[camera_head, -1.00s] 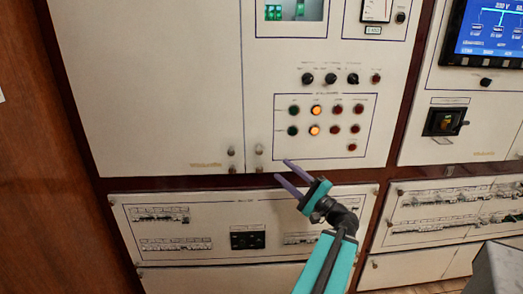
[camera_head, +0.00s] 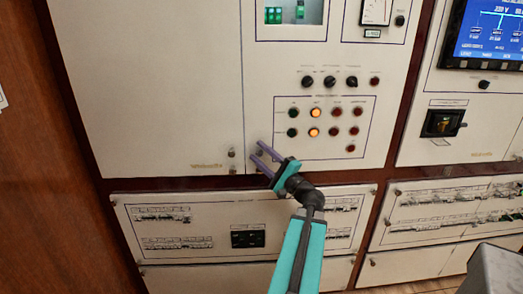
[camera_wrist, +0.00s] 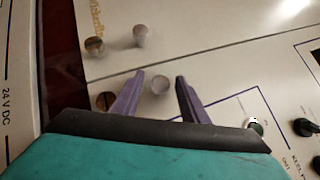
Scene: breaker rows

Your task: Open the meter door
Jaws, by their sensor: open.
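The door with the meter (camera_head: 285,75) is a cream panel, flush with its neighbour along a vertical seam. The meter (camera_head: 377,10) shows at its top. At the door's lower left corner are two small round metal knobs, one above the other. In the wrist view one door knob (camera_wrist: 160,85) appears between my gripper's (camera_wrist: 160,76) two purple fingers, and the other door knob (camera_wrist: 105,101) is left of them, partly covered. My gripper (camera_head: 257,150) is open and empty at that corner. Whether the fingers touch the knob I cannot tell.
The left panel (camera_head: 150,80) has two similar knobs (camera_head: 231,154) across the seam. Lit and dark buttons (camera_head: 314,132) and rotary switches (camera_head: 330,81) sit right of my gripper. A lower breaker panel (camera_head: 210,205) lies below. A grey box (camera_head: 497,270) is at bottom right.

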